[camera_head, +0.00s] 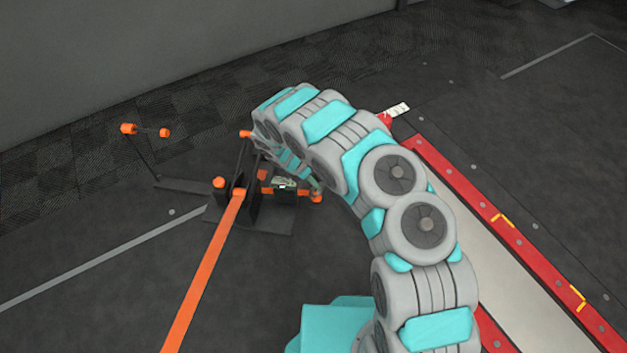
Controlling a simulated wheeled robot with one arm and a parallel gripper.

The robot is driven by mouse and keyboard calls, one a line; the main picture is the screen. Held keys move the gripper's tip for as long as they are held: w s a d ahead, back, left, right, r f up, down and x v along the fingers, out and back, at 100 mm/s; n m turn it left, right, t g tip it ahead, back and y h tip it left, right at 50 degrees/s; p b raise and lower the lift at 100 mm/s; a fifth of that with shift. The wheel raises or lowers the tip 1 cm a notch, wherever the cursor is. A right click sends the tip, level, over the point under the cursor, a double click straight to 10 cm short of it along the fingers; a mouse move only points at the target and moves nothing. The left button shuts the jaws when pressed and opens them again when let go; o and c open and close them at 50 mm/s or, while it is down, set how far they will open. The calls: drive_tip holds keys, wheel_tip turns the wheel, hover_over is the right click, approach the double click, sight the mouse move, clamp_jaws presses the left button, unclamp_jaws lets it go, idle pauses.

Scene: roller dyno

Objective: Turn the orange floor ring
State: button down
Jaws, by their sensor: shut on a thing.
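My arm arches over from the lower right, and its end bends down beside a dark floor stand. My gripper (312,184) is small and partly hidden by my own arm. It is shut at the orange floor ring (317,197), a small orange piece at the right side of the stand's base. The contact between the fingers and the ring is too small to see clearly, and the ring's full outline does not show.
The dark stand has a floor plate (265,222) and an orange strap (208,270) running toward the front. Another dark stand with orange ends (128,129) is at the left. A red-edged roller bed (500,250) lies at the right. Open floor lies left.

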drive_tip(key=shift+m, duration=0.3)
idle(0.4)
drive_tip(key=m+g, duration=0.1)
drive_tip(key=m, duration=0.1)
drive_tip(key=m+g+p, duration=0.1)
drive_tip(key=m, duration=0.1)
drive_tip(key=shift+w+m, duration=0.3)
drive_tip(key=shift+w, duration=0.05)
drive_tip(key=shift+w+d+m+g+y+b, duration=0.15)
drive_tip(key=shift+m+g, duration=0.35)
drive_tip(key=shift+m, duration=0.6)
drive_tip(key=shift+m+g+y+b, duration=0.2)
drive_tip(key=shift+m+g, duration=0.3)
drive_tip(key=shift+m, duration=0.6)
drive_tip(key=c, duration=0.8)
unclamp_jaws()
